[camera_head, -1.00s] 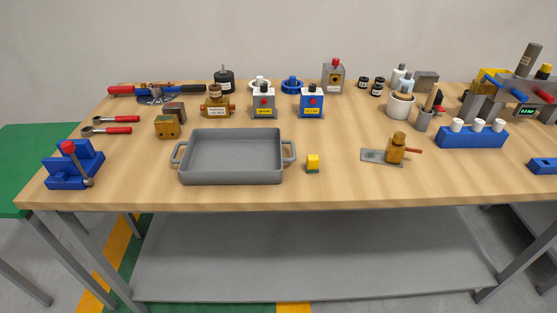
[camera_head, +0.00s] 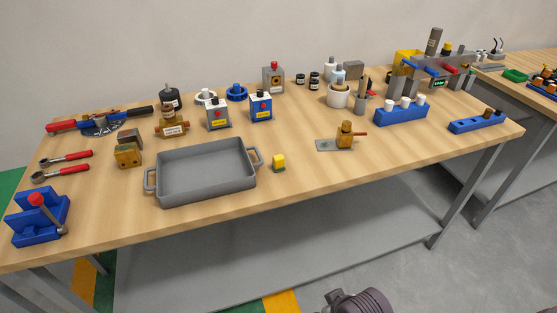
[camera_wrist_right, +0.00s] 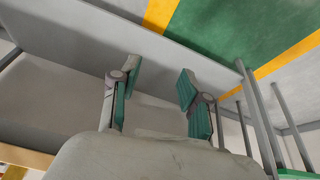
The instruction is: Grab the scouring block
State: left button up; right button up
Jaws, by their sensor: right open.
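The scouring block (camera_head: 279,163) is a small yellow block with a darker underside. It sits on the wooden table (camera_head: 330,185) just right of the grey tray, near the front edge, in the head view. In the right wrist view my right gripper (camera_wrist_right: 157,85) is open and empty, its two green-padded fingers apart. Behind it are the table's lower shelf and the floor, and the block is not seen there. A dark part of my own arm shows at the bottom of the head view. My left gripper is not in view.
The grey tray (camera_head: 205,175) stands left of the block. A brass valve on a plate (camera_head: 345,138) is to its right. Boxes (camera_head: 261,107) and jars stand behind. A blue rack (camera_head: 400,112) is farther right. The table front between block and valve is clear.

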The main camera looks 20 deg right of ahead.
aim_at(280, 163)
jog(key=w+r+m+t, duration=0.1)
jog(key=w+r+t, duration=0.4)
jog(key=w+r, duration=0.6)
jog(key=w+r+t, duration=0.4)
jog(key=w+r, duration=0.4)
jog(key=w, duration=0.8)
jog(key=shift+y, duration=0.4)
jog(key=x, duration=0.7)
jog(key=shift+w+d+f+p, duration=0.15)
jog(key=shift+w+p, duration=0.05)
jog(key=shift+p, duration=0.2)
jog(key=shift+d+p+x, duration=0.2)
jog(key=shift+p+x, duration=0.25)
jog(key=shift+x, duration=2.3)
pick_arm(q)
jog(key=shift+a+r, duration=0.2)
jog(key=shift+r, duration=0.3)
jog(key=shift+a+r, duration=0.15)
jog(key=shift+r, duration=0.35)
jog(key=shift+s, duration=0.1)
pick_arm(e)
jog(key=c, duration=0.7)
